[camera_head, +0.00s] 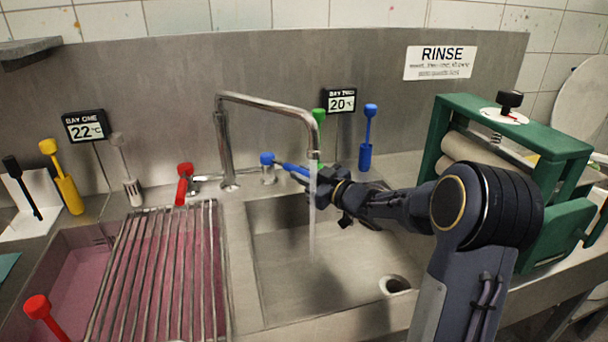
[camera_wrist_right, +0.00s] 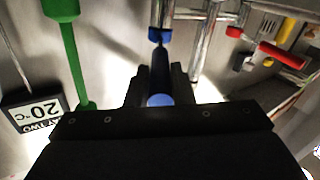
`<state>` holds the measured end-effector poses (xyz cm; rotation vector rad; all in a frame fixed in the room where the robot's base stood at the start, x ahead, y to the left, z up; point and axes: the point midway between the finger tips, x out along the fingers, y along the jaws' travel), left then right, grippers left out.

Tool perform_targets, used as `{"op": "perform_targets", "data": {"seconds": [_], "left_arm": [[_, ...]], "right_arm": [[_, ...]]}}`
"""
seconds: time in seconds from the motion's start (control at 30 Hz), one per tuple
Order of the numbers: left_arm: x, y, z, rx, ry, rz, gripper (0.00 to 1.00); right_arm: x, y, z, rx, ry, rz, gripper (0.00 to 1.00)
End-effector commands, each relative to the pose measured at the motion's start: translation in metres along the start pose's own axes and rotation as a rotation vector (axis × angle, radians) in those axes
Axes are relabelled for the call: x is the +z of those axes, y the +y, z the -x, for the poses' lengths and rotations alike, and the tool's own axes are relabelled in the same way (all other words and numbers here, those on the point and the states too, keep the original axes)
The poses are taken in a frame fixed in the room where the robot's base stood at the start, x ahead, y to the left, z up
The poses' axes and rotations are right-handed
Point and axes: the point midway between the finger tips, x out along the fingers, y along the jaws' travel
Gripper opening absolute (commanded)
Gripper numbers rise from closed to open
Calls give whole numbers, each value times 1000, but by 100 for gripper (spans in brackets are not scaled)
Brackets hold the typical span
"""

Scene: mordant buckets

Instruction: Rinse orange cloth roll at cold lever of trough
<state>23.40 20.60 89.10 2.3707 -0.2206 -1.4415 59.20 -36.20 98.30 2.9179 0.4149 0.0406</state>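The blue cold lever (camera_head: 285,166) sits at the tap's base behind the rinse trough (camera_head: 275,287), its handle pointing right toward my right gripper (camera_head: 325,185). In the right wrist view the blue handle (camera_wrist_right: 160,75) lies between my right gripper's (camera_wrist_right: 161,80) fingers, which appear closed against its sides. Water (camera_head: 313,225) runs from the spout of the tap (camera_head: 265,103) into the trough, passing in front of the gripper in the head view. I see no orange cloth roll. My left gripper is out of view.
A red lever (camera_head: 184,182) stands left of the tap. A metal rack (camera_head: 160,265) lies over a pink bath at left. A green wringer frame (camera_head: 560,140) stands at right. Several coloured upright tools line the back wall. The trough floor is clear around its drain (camera_head: 396,285).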

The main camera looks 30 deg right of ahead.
Motion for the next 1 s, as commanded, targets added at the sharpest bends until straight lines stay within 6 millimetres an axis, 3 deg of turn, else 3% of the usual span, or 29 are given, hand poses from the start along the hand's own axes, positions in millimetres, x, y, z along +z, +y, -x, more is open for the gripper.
{"op": "perform_targets", "data": {"seconds": [0.03, 0.13, 0.47, 0.8, 1.0], "left_arm": [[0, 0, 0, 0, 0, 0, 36], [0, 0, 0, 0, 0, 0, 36], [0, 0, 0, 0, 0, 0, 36], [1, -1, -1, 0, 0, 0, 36], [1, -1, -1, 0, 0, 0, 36]], "right_arm": [[-1, 0, 0, 1, 2, 1, 28], [-1, 0, 0, 1, 2, 1, 41], [0, 0, 4, 0, 0, 0, 41], [-1, 1, 57, 3, 1, 1, 41], [0, 0, 76, 1, 1, 0, 41]]}}
